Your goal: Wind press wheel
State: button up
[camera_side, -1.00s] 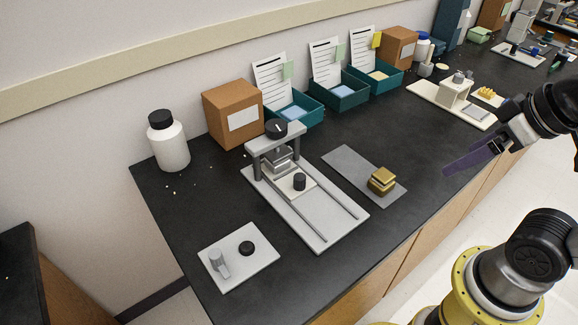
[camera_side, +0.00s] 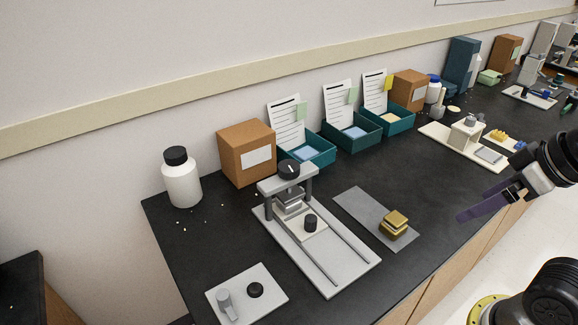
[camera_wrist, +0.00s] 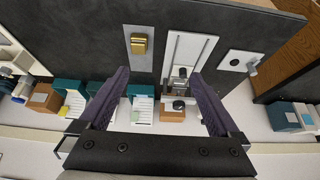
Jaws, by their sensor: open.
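The press (camera_side: 318,250) is a light grey base with two rails and a grey bridge frame at its back end. Its wheel (camera_side: 289,169), a black disc with a light mark, sits on top of the bridge. Under the bridge is a grey block, and in front of it a pale carriage with a black knob (camera_side: 310,222). In the wrist view the wheel (camera_wrist: 179,105) shows between my fingers, far beyond them. My gripper (camera_side: 461,217) is open and empty at the right of the side view, above the bench edge and well away from the press.
A gold block (camera_side: 394,224) lies on a grey plate (camera_side: 361,205) right of the press. A white plate (camera_side: 270,284) with a lever and black knob is at front left. A white bottle (camera_side: 182,179), a brown box (camera_side: 247,153) and teal trays (camera_side: 318,151) line the back.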

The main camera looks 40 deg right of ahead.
jog(key=w+a+r+m+t+y, duration=0.1)
jog(key=w+a+r+m+t, duration=0.1)
jog(key=w+r+t, duration=1.05)
jog(key=w+r+m+h, duration=0.2)
jog(key=w+r, duration=0.1)
jog(key=w, duration=0.5)
jog(key=w+r+m+h, duration=0.2)
jog(key=w, duration=0.6)
jog(key=g+h, duration=0.2)
jog(key=h, duration=0.3)
send_near(289, 170)
jog(key=shift+n, duration=0.3)
jog(key=x, duration=1.5)
jog(key=shift+s+d, duration=0.1)
